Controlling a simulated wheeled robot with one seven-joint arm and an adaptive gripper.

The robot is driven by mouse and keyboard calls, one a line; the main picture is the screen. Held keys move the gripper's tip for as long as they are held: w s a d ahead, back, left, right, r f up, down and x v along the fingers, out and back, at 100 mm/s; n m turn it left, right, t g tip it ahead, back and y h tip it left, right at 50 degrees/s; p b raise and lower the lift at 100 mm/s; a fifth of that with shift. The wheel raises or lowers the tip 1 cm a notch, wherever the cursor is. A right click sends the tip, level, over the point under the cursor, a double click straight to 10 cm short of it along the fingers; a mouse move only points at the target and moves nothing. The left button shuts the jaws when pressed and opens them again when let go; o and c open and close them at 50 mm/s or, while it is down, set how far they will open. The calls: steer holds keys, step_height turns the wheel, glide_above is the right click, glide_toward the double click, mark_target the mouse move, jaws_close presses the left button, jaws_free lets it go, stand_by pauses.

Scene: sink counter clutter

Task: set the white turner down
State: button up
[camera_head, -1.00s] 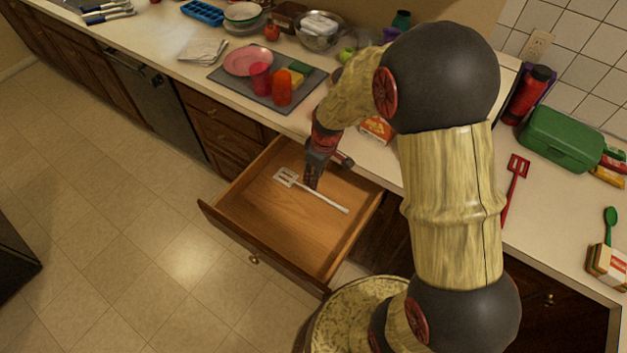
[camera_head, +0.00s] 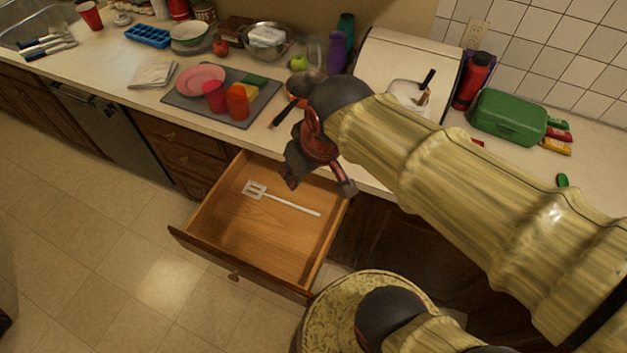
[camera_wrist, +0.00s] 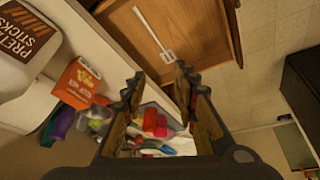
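The white turner (camera_head: 284,202) lies flat on the floor of the open wooden drawer (camera_head: 262,240), its slotted head to the left and its handle running right. In the wrist view the turner (camera_wrist: 152,32) lies in the drawer near the top, beyond the fingertips and clear of them. My gripper (camera_head: 290,178) is above the drawer's back edge, near the counter front. In the wrist view my gripper (camera_wrist: 160,78) has its two fingers apart, with nothing between them. Nothing hides the turner in the head view.
On the counter stand a grey mat (camera_head: 185,99) with a pink plate (camera_head: 201,78) and cups, a dark-handled pan (camera_head: 284,112), a green case (camera_head: 508,117) and a red bottle (camera_head: 472,82). The drawer floor around the turner is bare.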

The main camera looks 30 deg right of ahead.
steer(key=shift+m+t, duration=0.4)
steer(key=shift+m, duration=0.4)
steer(key=s, duration=0.1)
steer(key=s+r, duration=0.1)
steer(key=s, duration=0.1)
steer(key=s+r, duration=0.1)
steer(key=s, duration=0.1)
steer(key=shift+s, duration=0.1)
steer(key=shift+d, duration=0.2)
